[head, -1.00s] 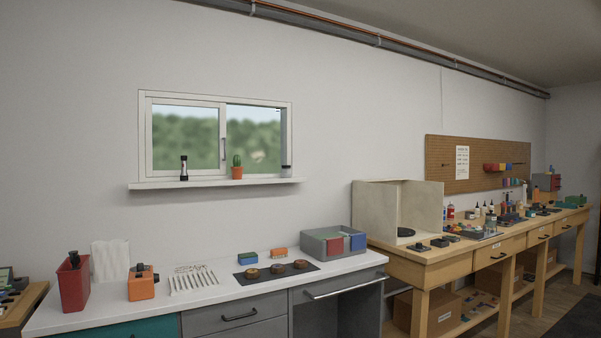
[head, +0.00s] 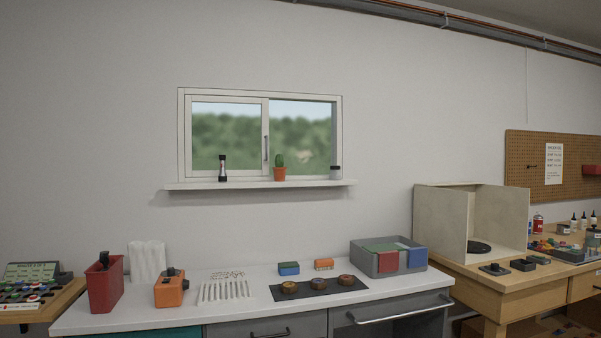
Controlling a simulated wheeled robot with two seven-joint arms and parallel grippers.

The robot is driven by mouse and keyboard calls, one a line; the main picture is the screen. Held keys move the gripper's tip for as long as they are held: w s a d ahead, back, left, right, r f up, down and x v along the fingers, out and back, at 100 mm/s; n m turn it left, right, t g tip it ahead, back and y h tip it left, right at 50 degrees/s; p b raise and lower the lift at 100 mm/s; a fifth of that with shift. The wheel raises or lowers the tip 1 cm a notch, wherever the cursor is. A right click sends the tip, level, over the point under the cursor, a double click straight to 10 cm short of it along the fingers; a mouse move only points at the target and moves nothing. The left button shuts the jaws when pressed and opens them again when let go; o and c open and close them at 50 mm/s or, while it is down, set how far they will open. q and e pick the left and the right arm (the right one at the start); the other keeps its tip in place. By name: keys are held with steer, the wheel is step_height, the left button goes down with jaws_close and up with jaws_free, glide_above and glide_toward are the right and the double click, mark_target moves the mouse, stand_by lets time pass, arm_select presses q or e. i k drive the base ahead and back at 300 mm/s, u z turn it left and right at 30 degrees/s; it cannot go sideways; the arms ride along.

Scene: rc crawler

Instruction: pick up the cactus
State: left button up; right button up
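The cactus (head: 279,160) is a small green plant in an orange-red pot (head: 279,174). It stands upright on the white window sill (head: 320,183), in front of the right-hand part of the sliding window. The sill is well above the white counter. Neither of my grippers shows in the head view.
A dark flashlight-like item (head: 222,169) stands left of the cactus and a small jar (head: 335,172) stands to its right. The white counter (head: 130,318) below holds a red bin (head: 104,287), an orange box (head: 169,291), a black mat (head: 320,291) and a grey organizer (head: 388,257).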

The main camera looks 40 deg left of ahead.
mark_target(279, 171)
steer(key=u, duration=0.6)
steer(key=i, duration=1.1)
steer(key=u, duration=1.1)
